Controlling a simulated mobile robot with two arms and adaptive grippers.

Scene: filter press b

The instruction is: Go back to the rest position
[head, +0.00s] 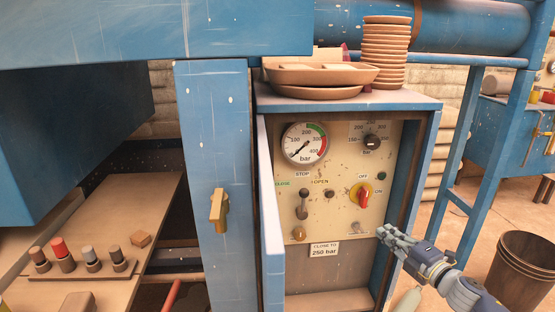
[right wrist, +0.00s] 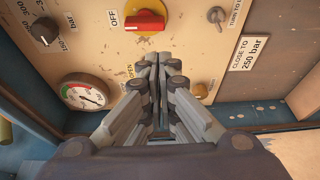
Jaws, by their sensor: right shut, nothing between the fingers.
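My right gripper (head: 385,234) is in front of the lower right of the open control cabinet, with its fingers pointing left and up. In the right wrist view the gripper (right wrist: 158,60) has its fingers together, with nothing between them. The cabinet's cream panel (head: 335,160) carries a pressure gauge (head: 304,144) with its needle toward the lower left. A red switch (head: 365,195) sits between OFF and ON labels; its exact setting is hard to read. A black knob (head: 372,142) is above it, and levers (head: 303,203) are at the left. My left gripper is out of view.
The cabinet door (head: 271,220) stands open at the left. Trays (head: 318,75) and stacked bowls (head: 385,52) rest on the cabinet top. A blue post (head: 460,150) and a brown bin (head: 520,270) stand at the right. A bench with pegs (head: 60,255) is at the left.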

